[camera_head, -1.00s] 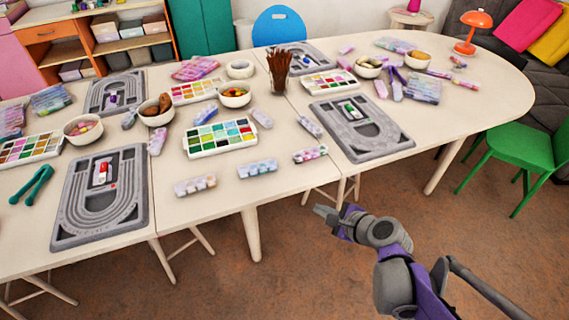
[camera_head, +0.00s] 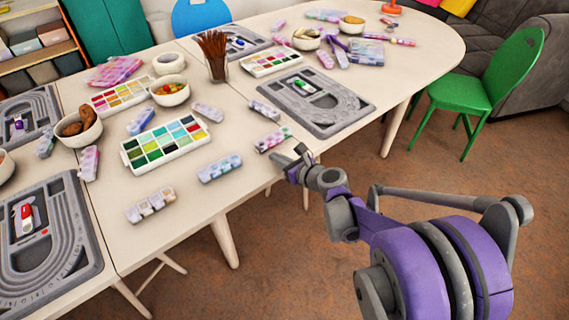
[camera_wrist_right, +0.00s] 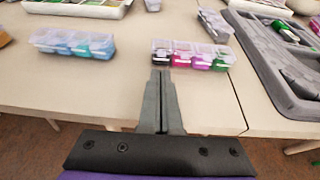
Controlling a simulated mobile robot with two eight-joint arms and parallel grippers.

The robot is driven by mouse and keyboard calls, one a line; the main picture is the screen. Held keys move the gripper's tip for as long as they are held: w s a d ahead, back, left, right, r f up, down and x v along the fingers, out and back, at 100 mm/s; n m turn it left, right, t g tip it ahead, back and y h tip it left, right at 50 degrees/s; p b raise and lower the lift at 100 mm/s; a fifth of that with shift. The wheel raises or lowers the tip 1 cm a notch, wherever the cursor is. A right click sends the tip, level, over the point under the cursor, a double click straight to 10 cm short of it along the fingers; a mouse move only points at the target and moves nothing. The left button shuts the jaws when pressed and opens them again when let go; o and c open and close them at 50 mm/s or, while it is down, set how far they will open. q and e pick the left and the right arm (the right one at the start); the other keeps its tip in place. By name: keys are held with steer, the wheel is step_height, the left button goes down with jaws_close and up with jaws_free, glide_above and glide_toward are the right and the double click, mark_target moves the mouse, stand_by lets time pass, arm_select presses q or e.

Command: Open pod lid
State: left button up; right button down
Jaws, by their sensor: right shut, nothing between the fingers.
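A small clear pod box (camera_head: 272,139) with several compartments lies near the table's front edge. In the wrist view this pod (camera_wrist_right: 192,56) shows dark, pink and green contents under clear lids, which look down. My right gripper (camera_head: 292,156) is just in front of the pod at the table edge. In the wrist view the right gripper (camera_wrist_right: 161,74) has its fingers together and empty, with the tips close to the pod's front left, by the dark compartment. I cannot tell whether they touch. My left gripper is in neither view.
A blue pod box (camera_head: 220,168) and a pale pod box (camera_head: 151,205) lie to the left along the table edge. A grey bead board (camera_head: 314,103) is to the right. A paint-like colour tray (camera_head: 165,143) and a cup of brushes (camera_head: 215,57) stand behind.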

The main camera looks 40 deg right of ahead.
mark_target(261, 144)
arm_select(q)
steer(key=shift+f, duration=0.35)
arm_select(e)
steer(key=shift+x, duration=1.5)
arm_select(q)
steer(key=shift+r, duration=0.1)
arm_select(e)
steer(key=shift+d+r, duration=0.1)
steer(key=shift+r, duration=0.05)
steer(key=shift+r+g, duration=0.15)
steer(key=shift+g, duration=0.25)
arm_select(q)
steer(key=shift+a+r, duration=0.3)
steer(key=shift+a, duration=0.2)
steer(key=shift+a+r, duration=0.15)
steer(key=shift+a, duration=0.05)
arm_select(e)
steer(key=shift+r+g, duration=0.15)
steer(key=shift+g, duration=0.15)
